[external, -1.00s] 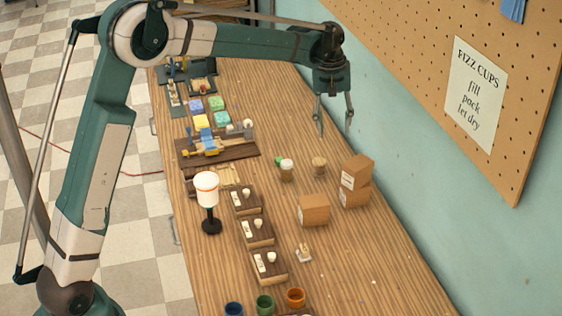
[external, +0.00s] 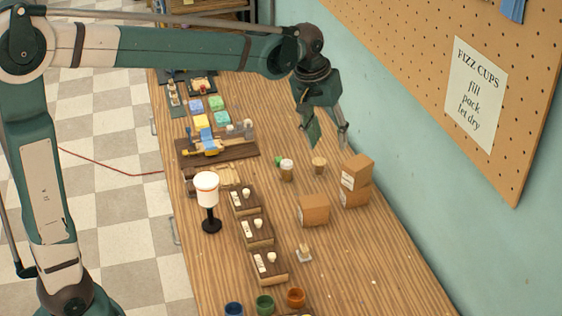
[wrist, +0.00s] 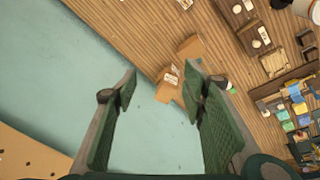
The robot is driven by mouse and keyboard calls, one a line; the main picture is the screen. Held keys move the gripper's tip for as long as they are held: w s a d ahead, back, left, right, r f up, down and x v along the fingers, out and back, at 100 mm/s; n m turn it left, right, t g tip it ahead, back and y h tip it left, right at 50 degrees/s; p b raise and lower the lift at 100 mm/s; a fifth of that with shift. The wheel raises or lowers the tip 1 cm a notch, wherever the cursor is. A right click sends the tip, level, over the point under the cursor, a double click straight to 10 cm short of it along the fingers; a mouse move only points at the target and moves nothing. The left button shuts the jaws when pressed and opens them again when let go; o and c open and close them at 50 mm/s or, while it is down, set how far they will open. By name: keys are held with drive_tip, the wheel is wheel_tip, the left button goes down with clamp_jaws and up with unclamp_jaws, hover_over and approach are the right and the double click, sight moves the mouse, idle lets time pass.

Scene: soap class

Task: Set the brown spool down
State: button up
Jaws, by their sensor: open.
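A small brown round-topped piece (external: 319,165), which looks like the brown spool, stands on the wooden table. Beside it on the left is a brown piece with a white top (external: 287,170). My gripper (external: 328,145) is open and empty, tilted, in the air near the wall side of the table. In the external picture its fingertips appear just above the brown piece; the exact height is unclear. In the wrist view my open jaws (wrist: 163,78) frame the wall and table edge. I cannot make out the brown piece there.
Cardboard boxes (external: 314,210) stand in front of the brown piece, with two stacked (external: 356,172) near the wall. A white-topped black stand (external: 207,195) and several dark blocks are to the left. The wall (external: 420,170) bounds the right side. Bare table lies at the front right.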

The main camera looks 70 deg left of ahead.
drive_tip(key=s+d+r+m+t, duration=0.2)
drive_tip(key=s+d+m, duration=0.2)
drive_tip(key=s+d, duration=1.1)
drive_tip(key=s+d+f+m+t, duration=0.1)
drive_tip(key=s+d+f+m, duration=0.1)
drive_tip(key=s, duration=0.5)
drive_tip(key=s+d+f+m+t, duration=0.1)
drive_tip(key=s+d+f+m, duration=0.2)
drive_tip(key=s+d+f, duration=0.2)
drive_tip(key=s+d, duration=0.1)
drive_tip(key=s, duration=0.2)
drive_tip(key=shift+s+d, duration=0.25)
drive_tip(key=shift+d, duration=0.1)
drive_tip(key=shift+f, duration=0.2)
drive_tip(key=shift+f+b, duration=0.95)
drive_tip(key=shift+b, duration=0.05)
